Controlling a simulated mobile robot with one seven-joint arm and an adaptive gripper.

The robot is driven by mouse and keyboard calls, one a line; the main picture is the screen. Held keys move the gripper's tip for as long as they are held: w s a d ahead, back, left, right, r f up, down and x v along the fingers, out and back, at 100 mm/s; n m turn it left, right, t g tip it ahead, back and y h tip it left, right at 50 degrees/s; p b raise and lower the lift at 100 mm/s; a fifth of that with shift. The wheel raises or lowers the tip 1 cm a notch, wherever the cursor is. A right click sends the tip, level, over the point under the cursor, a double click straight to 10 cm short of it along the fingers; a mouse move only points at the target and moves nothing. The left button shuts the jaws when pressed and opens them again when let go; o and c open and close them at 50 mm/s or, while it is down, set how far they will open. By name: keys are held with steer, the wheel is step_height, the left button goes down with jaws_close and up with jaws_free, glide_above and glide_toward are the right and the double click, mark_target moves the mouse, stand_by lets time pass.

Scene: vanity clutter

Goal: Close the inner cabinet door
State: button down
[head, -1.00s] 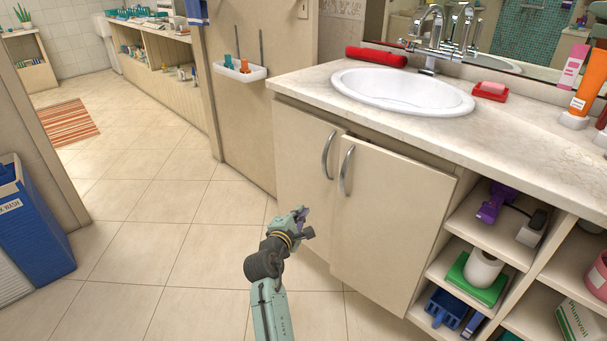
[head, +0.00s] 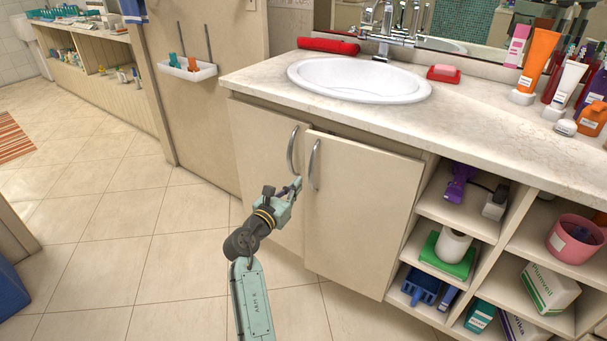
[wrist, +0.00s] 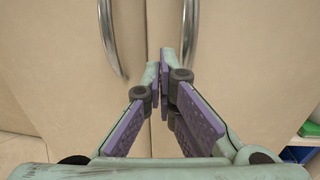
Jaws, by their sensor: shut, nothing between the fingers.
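The vanity cabinet has two beige doors side by side under the sink. The left door (head: 262,150) looks flush with the cabinet front. The right door (head: 362,215) stands slightly proud, with a dark gap along its top edge. Each has a curved metal handle near the middle seam: the left handle (head: 292,150) and the right handle (head: 314,164). My gripper (head: 296,184) is shut and empty, in front of the doors near the seam and below the handles. In the wrist view its fingertips (wrist: 160,72) lie between both handles, over the right door's inner edge. Contact cannot be told.
The stone countertop (head: 475,135) with the white sink overhangs the doors. Open shelves (head: 455,215) with several items stand right of the right door. A wall caddy (head: 187,70) hangs at the left. The tiled floor (head: 110,260) is free to the left and front.

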steer(key=x, duration=0.5)
steer(key=shift+w+d+p, duration=0.15)
steer(key=shift+w+p, duration=0.15)
steer(key=shift+w, duration=0.1)
steer(key=shift+w, duration=0.1)
steer(key=w, duration=0.1)
steer(key=w+d+h, duration=0.1)
steer(key=shift+w+d+m+g+b, duration=0.2)
steer(key=shift+w+m+g+b, duration=0.1)
steer(key=shift+w+m, duration=0.1)
steer(key=shift+s, duration=0.1)
